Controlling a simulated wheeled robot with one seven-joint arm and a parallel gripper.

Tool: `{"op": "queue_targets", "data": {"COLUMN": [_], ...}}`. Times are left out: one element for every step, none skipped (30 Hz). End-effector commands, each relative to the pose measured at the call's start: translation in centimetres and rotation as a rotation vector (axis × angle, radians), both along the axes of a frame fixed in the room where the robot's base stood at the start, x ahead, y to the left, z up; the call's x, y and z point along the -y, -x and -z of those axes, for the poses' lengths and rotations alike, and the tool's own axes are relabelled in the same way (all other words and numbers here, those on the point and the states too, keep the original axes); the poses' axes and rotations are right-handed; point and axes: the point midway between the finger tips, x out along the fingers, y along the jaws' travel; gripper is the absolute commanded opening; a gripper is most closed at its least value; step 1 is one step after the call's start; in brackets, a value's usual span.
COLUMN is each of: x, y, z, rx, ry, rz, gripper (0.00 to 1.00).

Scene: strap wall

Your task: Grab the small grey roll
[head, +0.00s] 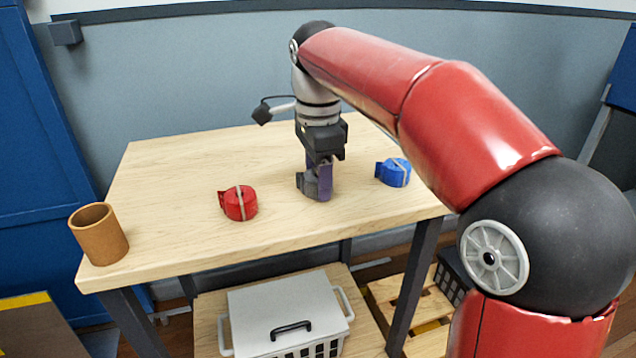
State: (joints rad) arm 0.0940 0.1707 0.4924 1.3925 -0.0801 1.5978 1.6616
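The small grey roll (308,187) is on the wooden table, between a red roll and a blue roll. My gripper (320,176) points straight down at it, with purple fingers at the roll and covering part of it. The fingers overlap the roll in this view. I cannot tell whether they are closed on it or only around it. The roll's far side and lower edge are partly hidden, so I cannot tell whether it touches the tabletop.
The red roll (240,203) lies left of my gripper and the blue roll (396,172) lies right. A brown cup (99,234) stands at the table's left front corner. A lidded white crate (288,312) is on the shelf below. The left rear tabletop is clear.

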Motion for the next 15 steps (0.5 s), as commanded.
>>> {"op": "queue_targets", "data": {"x": [0.0, 0.0, 0.0, 0.0, 0.0, 0.0, 0.0, 0.0, 0.0, 0.0, 0.0, 0.0, 0.0, 0.0, 0.0], "y": [0.0, 0.0, 0.0, 0.0, 0.0, 0.0, 0.0, 0.0, 0.0, 0.0, 0.0, 0.0, 0.0, 0.0, 0.0], "z": [0.0, 0.0, 0.0, 0.0, 0.0, 0.0, 0.0, 0.0, 0.0, 0.0, -0.1, -0.2, -0.4, -0.7, -1.2], "rx": [0.0, 0.0, 0.0, 0.0, 0.0, 0.0, 0.0, 0.0, 0.0, 0.0, 0.0, 0.0, 0.001, 0.001, 0.001], "ry": [0.0, 0.0, 0.0, 0.0, 0.0, 0.0, 0.0, 0.0, 0.0, 0.0, 0.0, 0.0, 0.0, 0.0, 0.0], "rz": [0.0, 0.0, 0.0, 0.0, 0.0, 0.0, 0.0, 0.0, 0.0, 0.0, 0.0, 0.0, 0.0, -0.001, -0.001], "gripper": [0.39, 0.35, 0.3, 0.26, 0.22, 0.22, 0.22, 0.22, 0.22, 0.22, 0.22, 0.22, 0.22, 0.22, 0.22]}}
